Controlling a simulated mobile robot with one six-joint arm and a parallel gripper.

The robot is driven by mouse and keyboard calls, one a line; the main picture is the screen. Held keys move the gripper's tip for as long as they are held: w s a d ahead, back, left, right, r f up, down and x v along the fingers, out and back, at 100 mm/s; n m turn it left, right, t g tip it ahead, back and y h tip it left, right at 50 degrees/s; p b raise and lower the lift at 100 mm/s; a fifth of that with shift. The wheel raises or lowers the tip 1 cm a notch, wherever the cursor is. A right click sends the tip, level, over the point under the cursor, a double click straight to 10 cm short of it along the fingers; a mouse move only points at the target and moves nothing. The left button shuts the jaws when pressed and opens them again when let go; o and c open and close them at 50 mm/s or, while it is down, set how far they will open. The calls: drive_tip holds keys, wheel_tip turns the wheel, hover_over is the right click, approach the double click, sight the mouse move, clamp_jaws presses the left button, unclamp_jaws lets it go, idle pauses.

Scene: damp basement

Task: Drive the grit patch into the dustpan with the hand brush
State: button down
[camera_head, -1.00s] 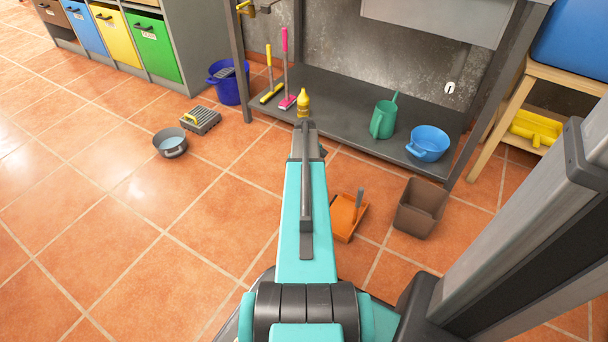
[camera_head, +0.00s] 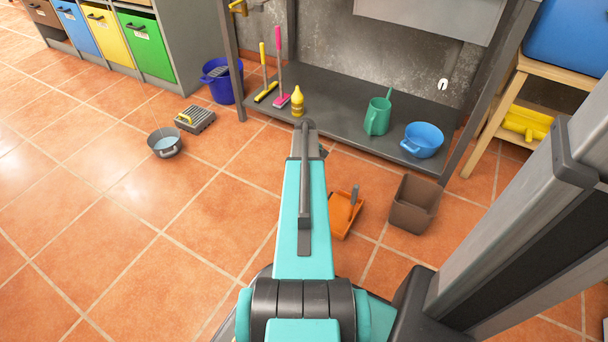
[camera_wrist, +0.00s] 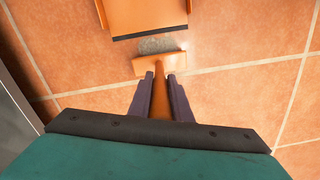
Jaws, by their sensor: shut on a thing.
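The hand brush (camera_wrist: 160,65) has an orange head and handle. My gripper (camera_wrist: 161,80) is shut on its handle in the wrist view. The orange dustpan (camera_wrist: 146,16) lies on the floor just beyond, its dark front lip facing the brush. A grey speckled patch, apparently the grit patch (camera_wrist: 157,45), shows between the brush head and that lip. I cannot tell whether bristles make up part of it. In the head view the dustpan (camera_head: 340,222), with a grey handle, lies right of my arm. My arm hides the gripper, brush and grit there.
A brown bin (camera_head: 415,204) stands right of the dustpan. A grey pan (camera_head: 164,143) stands left. The left floor is mostly open.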

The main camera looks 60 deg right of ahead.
drive_tip(key=shift+s+f, duration=0.1)
drive_tip(key=shift+s, duration=0.2)
drive_tip(key=shift+s+p, duration=0.4)
drive_tip(key=shift+s, duration=0.4)
idle(0.3)
drive_tip(key=shift+s, duration=0.9)
drive_tip(key=shift+s, duration=0.2)
drive_tip(key=shift+s+a+p, duration=0.15)
drive_tip(key=shift+s+p, duration=0.4)
drive_tip(key=shift+s, duration=0.4)
